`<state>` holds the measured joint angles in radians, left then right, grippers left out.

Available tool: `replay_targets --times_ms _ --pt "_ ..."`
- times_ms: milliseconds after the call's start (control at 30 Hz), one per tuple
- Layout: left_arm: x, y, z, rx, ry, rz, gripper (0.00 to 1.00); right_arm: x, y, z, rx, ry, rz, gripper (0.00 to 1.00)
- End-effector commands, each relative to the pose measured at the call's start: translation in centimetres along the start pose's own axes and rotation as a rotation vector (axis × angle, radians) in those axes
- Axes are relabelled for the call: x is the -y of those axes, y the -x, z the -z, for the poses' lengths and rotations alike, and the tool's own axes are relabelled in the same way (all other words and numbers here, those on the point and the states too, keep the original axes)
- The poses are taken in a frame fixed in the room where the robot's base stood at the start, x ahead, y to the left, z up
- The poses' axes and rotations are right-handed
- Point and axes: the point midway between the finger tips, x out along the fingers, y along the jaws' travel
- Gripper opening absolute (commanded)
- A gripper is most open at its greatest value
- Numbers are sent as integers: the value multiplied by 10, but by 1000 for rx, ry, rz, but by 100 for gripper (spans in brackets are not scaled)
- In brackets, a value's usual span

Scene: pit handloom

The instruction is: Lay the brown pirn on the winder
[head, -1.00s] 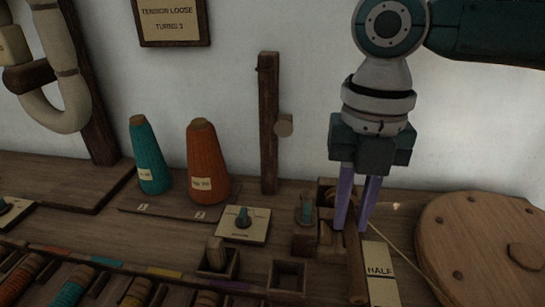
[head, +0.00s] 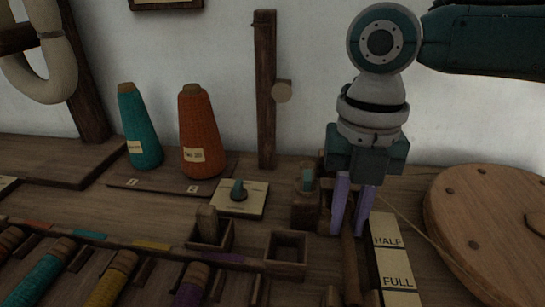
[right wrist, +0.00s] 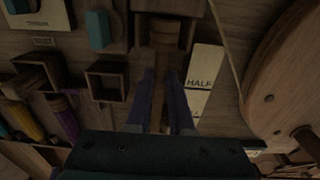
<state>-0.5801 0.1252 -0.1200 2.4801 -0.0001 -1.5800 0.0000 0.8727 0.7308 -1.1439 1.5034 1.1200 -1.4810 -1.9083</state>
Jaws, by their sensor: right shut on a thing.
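My right gripper (head: 350,228) points down with its two purple fingers closed on a slim brown pirn (head: 350,275). The pirn lies lengthwise, its near end reaching towards me beside the HALF/FULL strip. The fingers hide part of it in the head view. In the right wrist view the pirn (right wrist: 163,72) runs between the fingers, its far end at the wooden winder block (right wrist: 143,32). I cannot tell whether it is seated there. The winder's large round wooden wheel (head: 490,225) stands to the right. My left gripper is not in view.
A HALF/FULL strip (head: 392,250) lies right of the pirn, with a thread passing over it. An empty square box (head: 287,248) and a knob plate (head: 238,198) are to the left. Teal (head: 140,130) and orange (head: 203,135) cones stand behind. Several coloured pirns (head: 110,280) lie front left.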

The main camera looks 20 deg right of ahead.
Motion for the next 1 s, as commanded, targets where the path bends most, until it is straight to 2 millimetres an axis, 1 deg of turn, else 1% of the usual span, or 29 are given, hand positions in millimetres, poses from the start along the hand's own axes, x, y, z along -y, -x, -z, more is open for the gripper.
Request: replay_targets --times_ms 233,267,533,733,900,1000 --pt "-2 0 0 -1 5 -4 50 0 0 0 0 0 0 0" --pt "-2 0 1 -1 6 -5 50 0 0 0 0 0 0 24" --pt "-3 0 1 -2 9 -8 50 0 0 0 0 0 0 54" --pt "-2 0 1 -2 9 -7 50 0 0 0 0 0 0 56" --pt "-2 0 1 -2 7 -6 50 0 0 0 0 0 0 75" --pt "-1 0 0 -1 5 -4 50 0 0 0 0 0 0 75"
